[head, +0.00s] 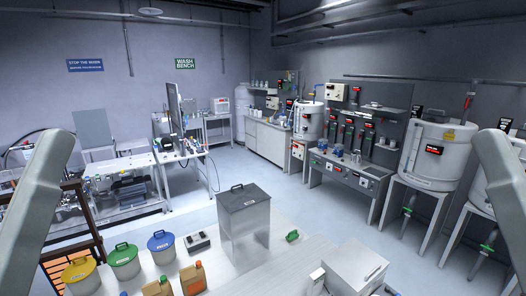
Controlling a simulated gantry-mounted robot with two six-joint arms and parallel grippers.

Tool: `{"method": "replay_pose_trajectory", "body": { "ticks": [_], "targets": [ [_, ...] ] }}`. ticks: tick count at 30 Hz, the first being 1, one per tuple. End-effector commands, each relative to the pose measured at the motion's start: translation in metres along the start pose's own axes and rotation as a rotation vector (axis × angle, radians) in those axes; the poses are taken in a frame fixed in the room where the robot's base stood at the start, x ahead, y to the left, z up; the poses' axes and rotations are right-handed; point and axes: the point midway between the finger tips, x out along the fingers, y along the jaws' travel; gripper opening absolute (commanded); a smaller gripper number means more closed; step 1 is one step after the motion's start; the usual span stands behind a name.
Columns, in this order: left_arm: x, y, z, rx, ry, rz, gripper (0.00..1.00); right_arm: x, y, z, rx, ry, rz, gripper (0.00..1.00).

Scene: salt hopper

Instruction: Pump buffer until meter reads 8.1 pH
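No pump or pH meter can be identified for certain, and no pH reading is legible at this size. A small pale box with dark parts on top (196,242) lies on the near bench. Dark units with red labels (348,132) hang on the panel at the right wall. Only links of my two arms show, at the left and right picture edges. Both grippers are outside the view.
A lidded grey metal bin (244,222) stands mid-bench. Yellow-, green- and blue-lidded tubs, including the blue-lidded one (161,247), line the left. A white box machine (354,269) is at right. A large white tank (436,155) stands beyond.

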Motion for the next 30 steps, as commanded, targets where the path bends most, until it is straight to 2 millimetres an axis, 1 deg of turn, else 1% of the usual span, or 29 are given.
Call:
{"method": "replay_pose_trajectory", "body": {
  "ticks": [1, 2, 3, 8, 12, 15, 30],
  "targets": [
    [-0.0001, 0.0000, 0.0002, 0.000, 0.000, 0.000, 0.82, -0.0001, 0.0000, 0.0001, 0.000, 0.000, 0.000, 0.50],
    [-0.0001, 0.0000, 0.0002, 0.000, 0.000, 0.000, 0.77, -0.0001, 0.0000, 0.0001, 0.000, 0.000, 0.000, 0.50],
    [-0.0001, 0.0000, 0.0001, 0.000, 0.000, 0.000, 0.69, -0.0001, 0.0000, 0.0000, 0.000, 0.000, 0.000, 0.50],
    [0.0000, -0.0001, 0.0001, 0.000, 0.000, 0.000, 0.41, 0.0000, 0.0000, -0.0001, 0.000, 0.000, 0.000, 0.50],
    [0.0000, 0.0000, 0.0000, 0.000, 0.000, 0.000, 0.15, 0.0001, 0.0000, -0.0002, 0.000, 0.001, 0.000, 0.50],
    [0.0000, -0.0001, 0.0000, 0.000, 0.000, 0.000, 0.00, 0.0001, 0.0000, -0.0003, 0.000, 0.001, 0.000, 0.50],
    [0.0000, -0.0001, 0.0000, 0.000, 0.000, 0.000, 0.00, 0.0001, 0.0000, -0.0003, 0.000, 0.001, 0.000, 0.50]
  ]
}}
